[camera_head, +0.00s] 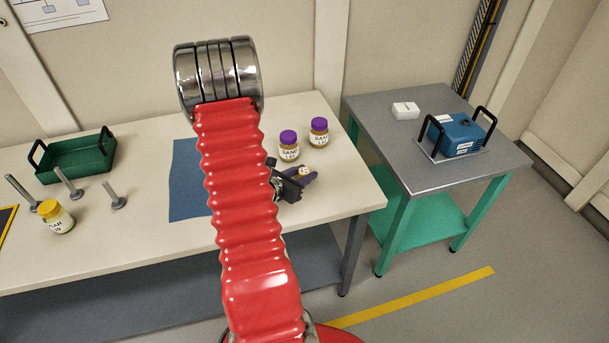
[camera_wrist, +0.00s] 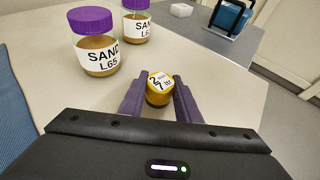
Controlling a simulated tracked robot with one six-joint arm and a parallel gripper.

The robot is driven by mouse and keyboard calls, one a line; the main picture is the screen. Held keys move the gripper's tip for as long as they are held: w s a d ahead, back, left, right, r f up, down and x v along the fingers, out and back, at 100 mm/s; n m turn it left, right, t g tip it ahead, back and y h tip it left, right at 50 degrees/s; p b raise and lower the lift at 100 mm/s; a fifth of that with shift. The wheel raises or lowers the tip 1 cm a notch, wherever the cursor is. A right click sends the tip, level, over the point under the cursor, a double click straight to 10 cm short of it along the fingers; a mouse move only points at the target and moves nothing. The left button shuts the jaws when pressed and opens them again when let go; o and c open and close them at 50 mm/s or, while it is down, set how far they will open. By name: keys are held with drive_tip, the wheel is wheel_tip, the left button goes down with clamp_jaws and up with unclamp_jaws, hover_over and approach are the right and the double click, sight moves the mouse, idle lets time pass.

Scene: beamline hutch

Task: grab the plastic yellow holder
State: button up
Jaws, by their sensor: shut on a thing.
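The yellow holder (camera_wrist: 160,88) is a small yellow cylinder with a white label with black print, in the wrist view. My gripper (camera_wrist: 159,97) is shut on it, with a purple finger on each side. In the head view my gripper (camera_head: 302,179) is low over the right part of the pale table, partly hidden by my red arm. The yellow holder (camera_head: 304,171) shows there as a small yellow and white spot between the fingers. I cannot tell whether it touches the table.
Two purple-lidded sand jars (camera_head: 289,146) (camera_head: 319,132) stand just behind the gripper. A blue mat (camera_head: 188,180), a green tray (camera_head: 76,158), metal posts (camera_head: 68,184) and a yellow-lidded jar (camera_head: 56,217) lie left. A grey table (camera_head: 440,150) at right bears a blue case (camera_head: 459,134).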

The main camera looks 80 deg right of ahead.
sight(304, 171)
drive_tip(key=shift+r, duration=5)
